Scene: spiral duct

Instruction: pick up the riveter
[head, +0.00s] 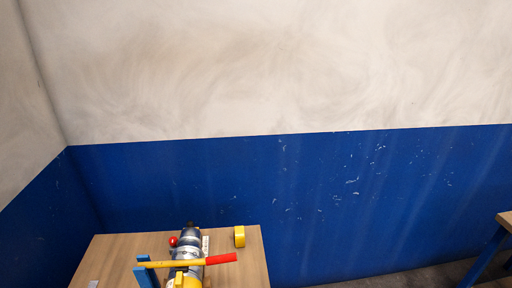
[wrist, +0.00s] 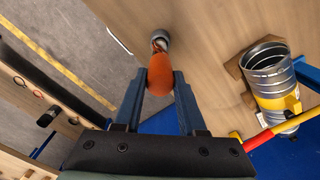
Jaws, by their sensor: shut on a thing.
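In the wrist view, the riveter (wrist: 160,68) shows as an orange grip with a grey metal end pointing away from me. My gripper (wrist: 161,78) has its two dark fingers on either side of the orange part, shut on it. The lower end of the riveter is partly hidden between the fingers. Whether it touches the wooden surface behind it, I cannot tell. I cannot make out the riveter or my gripper in the head view.
A spiral duct (wrist: 270,78) with a yellow band lies on the wooden table (head: 240,268). A red-and-yellow bar (head: 215,259) crosses by it, near a blue upright (head: 145,274). A yellow roll (head: 239,237) stands to the right. Another table (head: 504,219) is at far right.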

